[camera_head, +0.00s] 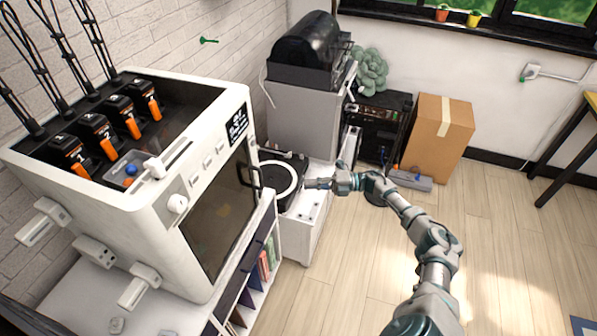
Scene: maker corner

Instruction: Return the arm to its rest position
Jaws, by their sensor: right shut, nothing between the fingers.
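My right arm (433,250) reaches up from the bottom right of the head view, bent toward the middle. My right gripper (312,184) is at its far end, pointing left. It is shut with nothing between its fingers. Its tips show beside the right side of a black round device with a white ring (270,192) on a white cabinet. I cannot tell whether the tips touch it. My left gripper is not in view.
A large white machine (205,150) with numbered orange-tabbed modules stands at the left on a white shelf unit. A grey machine with a dark hood (310,60) stands behind. A cardboard box (437,140) is by the wall. The wooden floor (520,230) at right is mostly clear.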

